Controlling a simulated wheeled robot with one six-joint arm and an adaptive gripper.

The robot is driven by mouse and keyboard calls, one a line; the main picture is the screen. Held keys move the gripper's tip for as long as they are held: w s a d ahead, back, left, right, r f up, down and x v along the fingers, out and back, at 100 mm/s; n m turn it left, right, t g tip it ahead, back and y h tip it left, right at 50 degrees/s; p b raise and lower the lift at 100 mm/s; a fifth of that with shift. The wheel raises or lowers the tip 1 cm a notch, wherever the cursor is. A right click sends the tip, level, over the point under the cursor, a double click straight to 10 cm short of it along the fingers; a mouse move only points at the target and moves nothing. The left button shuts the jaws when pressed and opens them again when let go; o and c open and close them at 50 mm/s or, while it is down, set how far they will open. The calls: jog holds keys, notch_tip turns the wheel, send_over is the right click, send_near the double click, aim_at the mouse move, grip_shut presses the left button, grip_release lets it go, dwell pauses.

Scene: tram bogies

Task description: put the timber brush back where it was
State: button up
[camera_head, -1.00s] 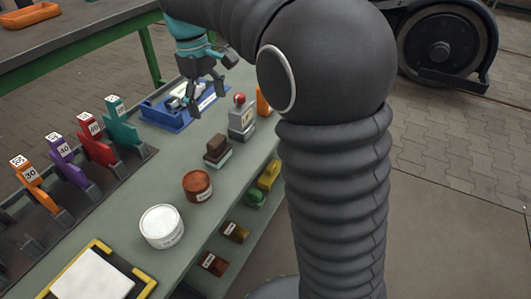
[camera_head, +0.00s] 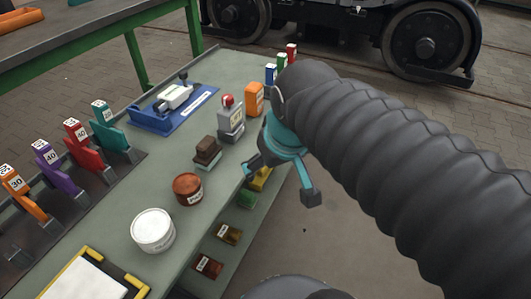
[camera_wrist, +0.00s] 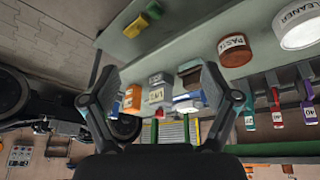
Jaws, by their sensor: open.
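A brown block with a pale lower part (camera_head: 207,150) stands on the green bench (camera_head: 178,222); it looks like the timber brush, though I cannot be sure. It stands between a red-brown tin (camera_head: 188,188) and a grey device with a red knob (camera_head: 231,120). My gripper (camera_head: 282,183) is open, to the right of the block and beside the bench's right edge. In the wrist view, my gripper (camera_wrist: 165,100) has its fingers wide apart with nothing held between them.
A white tub (camera_head: 153,229) stands at the bench's near part. A blue tray (camera_head: 172,109) and an orange block (camera_head: 254,98) stand farther back. Coloured numbered holders (camera_head: 78,145) line the left side. Yellow, green and brown items (camera_head: 229,233) sit on a lower shelf.

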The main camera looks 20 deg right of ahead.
jog(key=shift+s+d+f+m+t, duration=0.2)
jog(key=shift+s+f+m, duration=0.1)
jog(key=shift+s+f, duration=0.35)
jog(key=shift+s+d+f+m+t, duration=0.1)
jog(key=shift+s+f+m+t, duration=0.15)
jog(key=shift+s+f, duration=0.4)
